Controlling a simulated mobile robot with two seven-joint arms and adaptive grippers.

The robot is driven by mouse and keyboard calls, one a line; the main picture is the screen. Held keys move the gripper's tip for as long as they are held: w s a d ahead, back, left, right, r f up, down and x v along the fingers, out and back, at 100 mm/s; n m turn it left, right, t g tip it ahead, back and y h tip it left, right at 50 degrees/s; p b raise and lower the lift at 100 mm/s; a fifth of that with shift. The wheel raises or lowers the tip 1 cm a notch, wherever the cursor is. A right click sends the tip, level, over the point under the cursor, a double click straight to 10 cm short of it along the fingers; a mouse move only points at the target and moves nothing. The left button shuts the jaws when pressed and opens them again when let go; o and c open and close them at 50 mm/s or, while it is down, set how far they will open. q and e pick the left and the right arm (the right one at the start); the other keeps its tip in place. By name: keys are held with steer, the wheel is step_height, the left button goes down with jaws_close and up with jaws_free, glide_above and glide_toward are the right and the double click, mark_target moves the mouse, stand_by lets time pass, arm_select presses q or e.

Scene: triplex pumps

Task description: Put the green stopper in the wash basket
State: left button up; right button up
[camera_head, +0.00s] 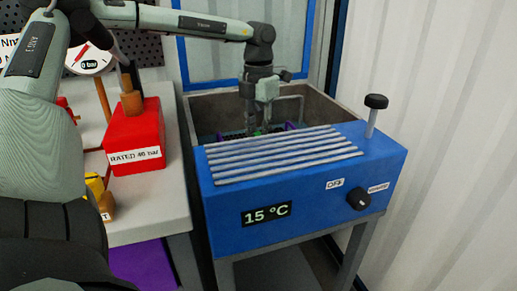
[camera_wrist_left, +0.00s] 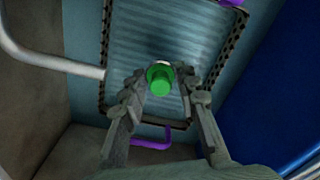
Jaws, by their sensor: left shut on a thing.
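My left gripper (camera_head: 256,128) reaches down into the basin of the blue wash unit. It is shut on the green stopper (camera_wrist_left: 160,82), which sits between the fingertips in the left wrist view. Only a bit of the stopper's green shows in the head view. The wash basket (camera_wrist_left: 125,55), with a dark perforated rim and purple handles, lies beneath; the stopper appears over its interior. The height between stopper and basket floor cannot be told. In the head view the basket is mostly hidden by the blue unit's front. My right gripper is not in view.
The blue wash unit (camera_head: 300,195) has a ribbed top, a black knob and a display reading 15 °C. A bent grey pipe (camera_wrist_left: 60,62) runs beside the basket. A red block (camera_head: 135,135) labelled RATED 40 bar stands on the bench at left.

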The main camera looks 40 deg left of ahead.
mark_target(259, 133)
arm_select(q)
step_height(259, 133, down, 4)
steer(key=shift+r, duration=0.15)
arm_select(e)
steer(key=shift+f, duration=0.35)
arm_select(q)
steer(key=shift+f, duration=0.2)
steer(key=o, duration=1.2)
steer(key=shift+c, duration=0.2)
step_height(259, 133, up, 11)
steer(key=shift+f, duration=0.1)
steer(key=shift+r, duration=0.65)
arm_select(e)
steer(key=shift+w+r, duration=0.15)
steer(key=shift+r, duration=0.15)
